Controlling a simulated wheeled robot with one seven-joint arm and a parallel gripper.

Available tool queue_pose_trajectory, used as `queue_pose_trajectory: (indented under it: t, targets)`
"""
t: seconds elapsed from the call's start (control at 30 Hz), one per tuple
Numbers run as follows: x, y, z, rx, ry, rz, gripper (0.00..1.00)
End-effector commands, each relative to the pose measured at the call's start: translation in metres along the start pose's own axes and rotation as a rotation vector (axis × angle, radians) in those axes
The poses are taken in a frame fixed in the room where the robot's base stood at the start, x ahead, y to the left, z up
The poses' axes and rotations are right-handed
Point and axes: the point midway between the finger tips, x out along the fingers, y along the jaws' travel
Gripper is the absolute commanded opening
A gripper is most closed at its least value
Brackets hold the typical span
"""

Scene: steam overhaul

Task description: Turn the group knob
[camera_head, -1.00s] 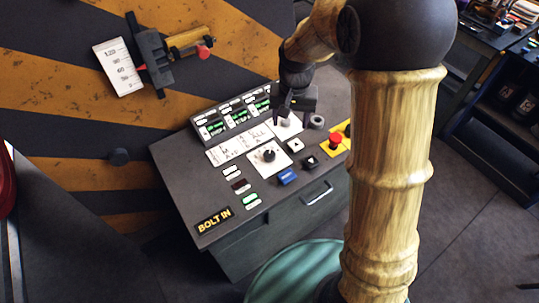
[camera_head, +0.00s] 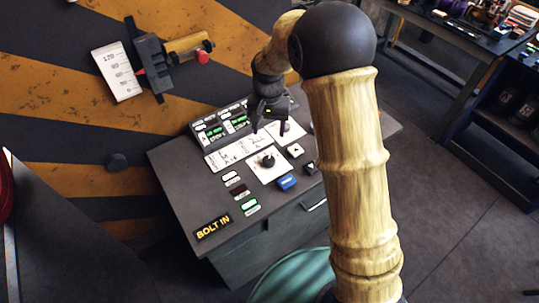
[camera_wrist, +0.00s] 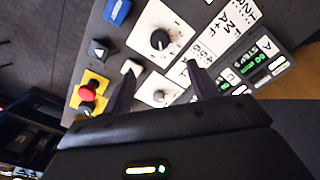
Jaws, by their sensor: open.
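Two knobs on white square plates show on the sloped grey control panel (camera_head: 185,190); I cannot tell which is the group knob. One is a black round knob (camera_head: 267,159), also large in the wrist view (camera_wrist: 160,40), with a lettered white label beside it. The other, smaller knob (camera_wrist: 158,95) sits on its plate at the upper right of the panel. My gripper (camera_head: 270,127) is over the panel's upper part, pointing down, its jaws apart and empty. In the wrist view my gripper (camera_wrist: 160,74) has its fingertips either side of the smaller knob's plate, with the black knob beyond them.
A blue button (camera_head: 287,182) and a black button (camera_head: 310,167) lie near the black knob. A red stop button on yellow (camera_wrist: 88,94) stands at the panel's edge. Lit displays (camera_wrist: 262,68) line the other side. A BOLT IN sign (camera_head: 213,226) marks the near corner.

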Motion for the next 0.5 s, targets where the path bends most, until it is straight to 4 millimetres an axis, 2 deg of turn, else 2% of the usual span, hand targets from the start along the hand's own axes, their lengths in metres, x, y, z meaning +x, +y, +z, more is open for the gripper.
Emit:
queue_pose_trajectory:
  t: [0.5]
  targets:
    - [0.091,0.001,0.001,0.001,-0.004,0.002,0.59]
